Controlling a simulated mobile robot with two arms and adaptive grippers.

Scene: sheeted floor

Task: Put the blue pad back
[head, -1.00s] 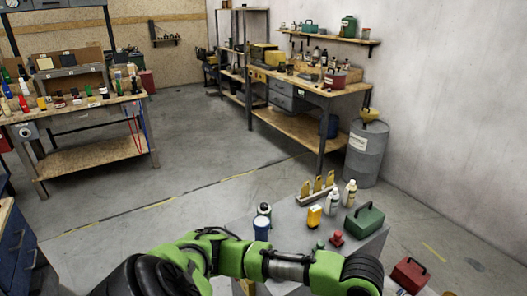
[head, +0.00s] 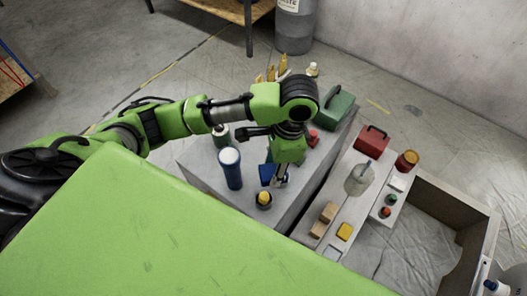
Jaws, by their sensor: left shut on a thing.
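The blue pad (head: 267,171) shows beside my left gripper's fingers, low over the grey bench top. My left arm comes in from the left and bends down over the bench. The left gripper (head: 280,181) points down and is shut on the blue pad; the fingers and wrist hide part of it. I cannot tell whether the pad touches the bench top. My right gripper is not in view.
A blue cylinder (head: 230,168) and a yellow-topped round item (head: 264,199) stand close to the gripper. A green toolbox (head: 336,107) stands behind. To the right, a pale board holds wooden blocks (head: 328,212), a yellow pad (head: 344,231) and a clear jar (head: 358,180). An open wooden-sided box (head: 480,228) lies beyond.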

